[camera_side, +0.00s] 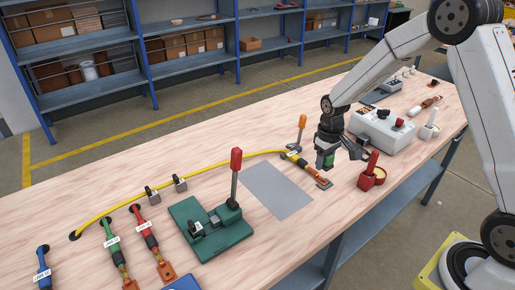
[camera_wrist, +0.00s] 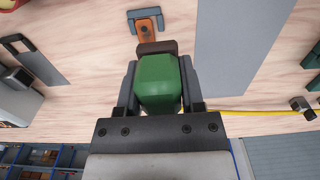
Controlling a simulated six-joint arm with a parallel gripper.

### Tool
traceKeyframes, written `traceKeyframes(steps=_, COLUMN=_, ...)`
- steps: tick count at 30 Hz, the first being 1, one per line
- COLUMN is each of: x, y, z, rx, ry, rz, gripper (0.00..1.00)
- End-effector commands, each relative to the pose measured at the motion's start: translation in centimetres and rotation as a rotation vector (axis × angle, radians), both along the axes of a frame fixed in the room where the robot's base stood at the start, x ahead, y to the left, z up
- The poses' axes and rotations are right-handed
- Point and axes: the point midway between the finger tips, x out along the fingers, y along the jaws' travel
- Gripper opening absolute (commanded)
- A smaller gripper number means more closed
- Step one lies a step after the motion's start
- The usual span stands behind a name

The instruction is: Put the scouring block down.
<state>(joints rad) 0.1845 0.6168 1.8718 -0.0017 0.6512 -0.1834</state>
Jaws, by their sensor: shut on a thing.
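The scouring block (camera_wrist: 158,82) is green with a brown end and fills the space between my fingers in the wrist view. My gripper (camera_wrist: 158,90) is shut on it. In the side view my gripper (camera_side: 325,160) hangs over the table near the copper lug of the yellow cable, and a bit of the green block (camera_side: 329,161) shows at its tip. The block looks clear of the table.
A grey mat (camera_side: 277,190) lies bare on the table. A green press with a red-knobbed lever (camera_side: 210,230) stands left of the mat. Several coloured cables lie further left.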

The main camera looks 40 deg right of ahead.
Motion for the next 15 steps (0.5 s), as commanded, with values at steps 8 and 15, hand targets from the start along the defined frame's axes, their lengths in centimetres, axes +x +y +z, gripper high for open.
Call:
traceKeyframes(steps=8, x=-3.8, y=6.7, z=-0.1, rx=0.0, ry=-0.004, rz=0.007, gripper=0.0)
traceKeyframes(steps=15, x=-7.2, y=10.5, z=-0.2, rx=0.001, ry=-0.01, rz=0.003, gripper=0.0)
